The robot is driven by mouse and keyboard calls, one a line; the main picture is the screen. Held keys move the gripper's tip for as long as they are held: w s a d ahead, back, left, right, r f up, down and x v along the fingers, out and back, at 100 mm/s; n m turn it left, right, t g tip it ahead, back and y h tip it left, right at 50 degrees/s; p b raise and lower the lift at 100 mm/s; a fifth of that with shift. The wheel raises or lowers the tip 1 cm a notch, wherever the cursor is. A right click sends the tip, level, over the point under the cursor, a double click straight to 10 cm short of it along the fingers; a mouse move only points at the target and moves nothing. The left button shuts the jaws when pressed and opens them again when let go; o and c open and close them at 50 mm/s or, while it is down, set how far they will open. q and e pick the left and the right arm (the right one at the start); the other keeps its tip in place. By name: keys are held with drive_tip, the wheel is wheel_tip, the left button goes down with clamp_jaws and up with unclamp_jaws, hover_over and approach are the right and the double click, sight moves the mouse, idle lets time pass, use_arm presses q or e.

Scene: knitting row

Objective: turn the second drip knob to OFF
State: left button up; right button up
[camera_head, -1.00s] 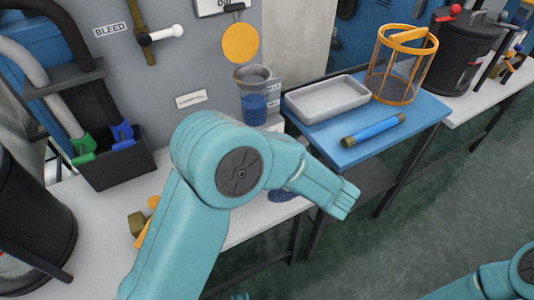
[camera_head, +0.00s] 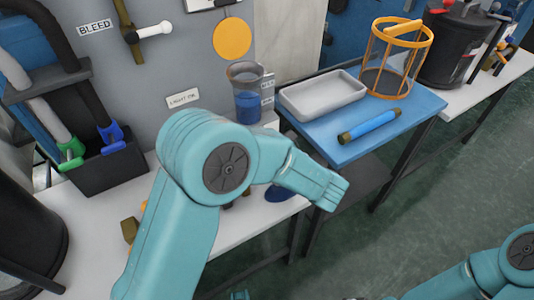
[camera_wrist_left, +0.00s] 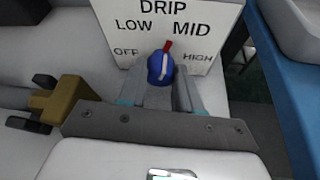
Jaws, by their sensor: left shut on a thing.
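The drip knob (camera_wrist_left: 160,68) is blue with a red pointer and a white line, seen in the left wrist view. It sits in front of a white plate (camera_wrist_left: 200,62) marked DRIP, OFF, LOW, MID and HIGH. The red pointer points up between LOW and MID, leaning slightly toward MID. My left gripper (camera_wrist_left: 162,85) is shut on the knob, one finger at each side. In the head view my left arm covers that area, and neither its gripper nor this knob shows. Part of my right arm is at the lower right; its gripper is out of view.
An olive block (camera_wrist_left: 68,98) with a dark handle is left of my left gripper. A beaker of blue liquid (camera_head: 247,105) stands behind my left arm. A blue table (camera_head: 345,150) holds a grey tray (camera_head: 322,96), a blue cylinder (camera_head: 370,126) and an orange-framed basket (camera_head: 395,62).

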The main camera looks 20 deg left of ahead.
use_arm(q)
drive_tip(key=shift+f, duration=0.1)
drive_tip(key=n+b, duration=0.1)
drive_tip(key=b, duration=0.1)
drive_tip(key=shift+a+f+n+t+h+b, duration=0.1)
drive_tip(key=shift+f+n+t+h+b, duration=0.05)
drive_tip(key=shift+n+t+h+b, duration=0.2)
drive_tip(key=n+t+b, duration=0.1)
drive_tip(key=b, duration=0.2)
drive_tip(key=shift+s+n+h+b, duration=0.1)
drive_tip(key=shift+n+h+b, duration=0.25)
drive_tip(key=shift+n+t+b, duration=0.25)
drive_tip(key=shift+n+b, duration=0.15)
drive_tip(key=shift+b, duration=0.25)
drive_tip(key=shift+a+r+n+t+h+b, duration=0.1)
drive_tip(key=shift+r+n+t+h+b, duration=0.15)
drive_tip(key=shift+b, duration=0.35)
drive_tip(key=o, duration=1)
drive_tip(key=shift+o, duration=0.2)
